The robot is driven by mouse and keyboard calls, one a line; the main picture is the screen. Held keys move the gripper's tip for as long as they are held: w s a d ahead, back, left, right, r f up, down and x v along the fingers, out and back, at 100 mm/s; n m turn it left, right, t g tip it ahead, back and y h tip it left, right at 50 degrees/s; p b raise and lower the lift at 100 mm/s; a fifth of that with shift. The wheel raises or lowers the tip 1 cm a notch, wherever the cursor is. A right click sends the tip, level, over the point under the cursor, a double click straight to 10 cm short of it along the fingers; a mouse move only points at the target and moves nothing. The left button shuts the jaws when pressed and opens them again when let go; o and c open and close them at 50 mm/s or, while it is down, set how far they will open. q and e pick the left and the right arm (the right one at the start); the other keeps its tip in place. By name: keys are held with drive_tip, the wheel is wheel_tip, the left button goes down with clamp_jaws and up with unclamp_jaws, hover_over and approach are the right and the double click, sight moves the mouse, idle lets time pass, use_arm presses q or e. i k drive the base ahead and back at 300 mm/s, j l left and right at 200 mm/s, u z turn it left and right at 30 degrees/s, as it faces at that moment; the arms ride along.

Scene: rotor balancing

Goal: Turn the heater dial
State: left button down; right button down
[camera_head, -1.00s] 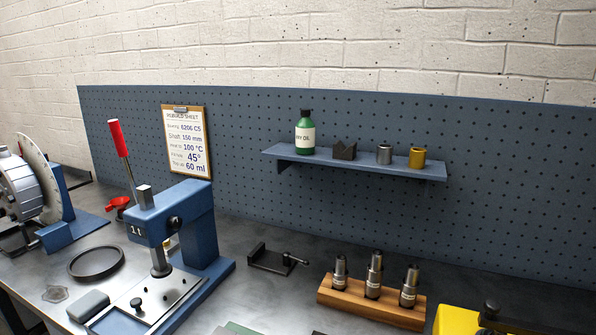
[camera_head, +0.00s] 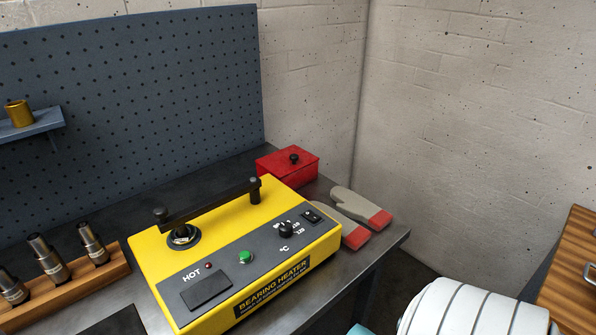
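The yellow bearing heater (camera_head: 155,262) stands on the workbench in the middle of the head view. Its dark control panel faces the front right. The black heater dial (camera_head: 286,230) sits on that panel, with white temperature marks around it and a °C label; its exact setting is too small to tell. A green button (camera_head: 246,257), a red HOT lamp (camera_head: 209,265), a dark display (camera_head: 206,290) and a black switch (camera_head: 311,215) share the panel. A dark bar lies across the heater's top. Neither gripper is in view.
A red box (camera_head: 287,164) and grey mitts with red cuffs (camera_head: 355,210) are right of the heater. A wooden block (camera_head: 75,285) with metal tools stands at left. A shelf (camera_head: 35,128) hangs on the pegboard. A wooden cabinet (camera_head: 575,262) is at far right.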

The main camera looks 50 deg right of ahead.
sight(286, 228)
drive_tip(key=z, duration=1.1)
